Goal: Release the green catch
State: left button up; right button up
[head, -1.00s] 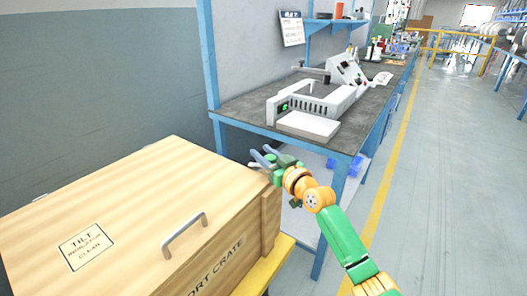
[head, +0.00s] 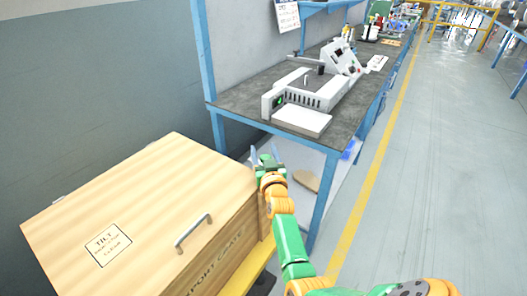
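A small green catch (head: 279,101) sits on the upright front face of a white bench machine (head: 309,94). A flat white plate (head: 302,121) juts out in front of it. My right gripper (head: 264,153) is below the bench's front edge, beside the back right corner of the wooden crate. It is apart from the catch, lower and to its left in the picture. Its two grey-blue fingertips point up and stand apart, with nothing seen between them. My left gripper is out of view.
The wooden crate (head: 150,200) with a metal handle (head: 194,233) fills the lower left. The workbench (head: 245,100) has blue legs and a lower shelf bearing a tan round item (head: 306,180). A grey control box (head: 342,60) stands farther back. The floor to the right is clear.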

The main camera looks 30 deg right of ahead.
jog(key=p+v, duration=0.1)
jog(key=v, duration=0.6)
dwell(0.3)
